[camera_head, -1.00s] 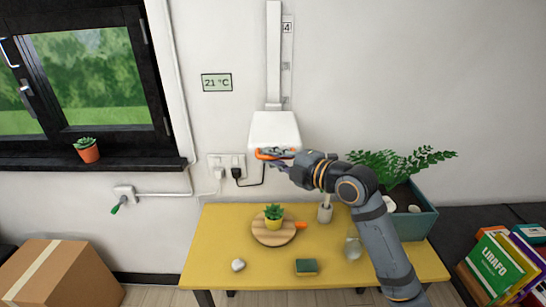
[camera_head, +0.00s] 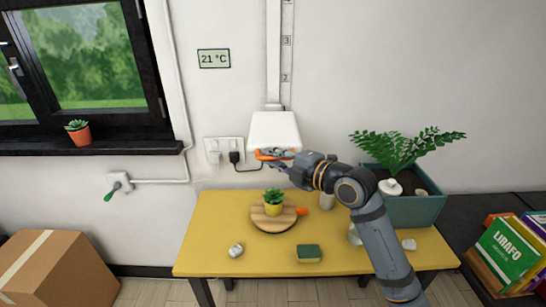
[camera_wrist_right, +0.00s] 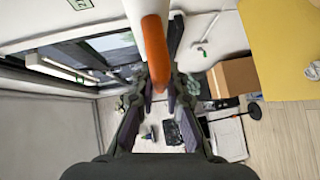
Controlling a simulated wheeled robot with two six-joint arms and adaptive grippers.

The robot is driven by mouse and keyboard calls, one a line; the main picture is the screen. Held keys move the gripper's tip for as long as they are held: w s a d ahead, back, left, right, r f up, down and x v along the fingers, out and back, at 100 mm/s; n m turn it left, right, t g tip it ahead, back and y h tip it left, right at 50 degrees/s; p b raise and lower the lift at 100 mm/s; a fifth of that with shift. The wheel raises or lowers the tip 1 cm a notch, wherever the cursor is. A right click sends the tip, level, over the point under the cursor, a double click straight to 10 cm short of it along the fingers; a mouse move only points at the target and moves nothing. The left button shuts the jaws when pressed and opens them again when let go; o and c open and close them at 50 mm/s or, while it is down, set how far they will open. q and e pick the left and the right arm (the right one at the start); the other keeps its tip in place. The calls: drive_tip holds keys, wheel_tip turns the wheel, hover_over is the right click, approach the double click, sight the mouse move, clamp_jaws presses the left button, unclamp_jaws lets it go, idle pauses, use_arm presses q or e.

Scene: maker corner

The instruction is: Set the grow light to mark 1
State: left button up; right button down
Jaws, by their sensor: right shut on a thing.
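The grow light (camera_head: 274,130) is a white box on a vertical white rail (camera_head: 273,50) on the wall. A scale strip (camera_head: 287,58) beside the rail shows marks 3 and 2 above the light; mark 1 is not visible. An orange handle (camera_head: 268,155) is at the light's lower front. My right gripper (camera_head: 280,160) is shut on this handle. In the right wrist view the orange handle (camera_wrist_right: 156,50) runs down between the fingers. My left gripper is in no view.
Below the light stands a yellow table (camera_head: 215,225) with a potted succulent (camera_head: 274,200) on a round wooden board (camera_head: 272,222), a sponge (camera_head: 308,254) and a white stone (camera_head: 236,250). A planter with a fern (camera_head: 415,205) is right of my arm. Sockets (camera_head: 224,148) are left of the light.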

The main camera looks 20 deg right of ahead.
drive_tip(key=shift+f, duration=0.35)
drive_tip(key=c, duration=1.4)
unclamp_jaws()
drive_tip(key=shift+s, duration=0.1)
drive_tip(key=shift+o, duration=0.2)
drive_tip(key=shift+r, duration=0.1)
drive_tip(key=shift+r, duration=0.3)
wheel_tip(320, 180, up, 9)
drive_tip(key=shift+r, duration=0.15)
drive_tip(key=shift+d, duration=0.1)
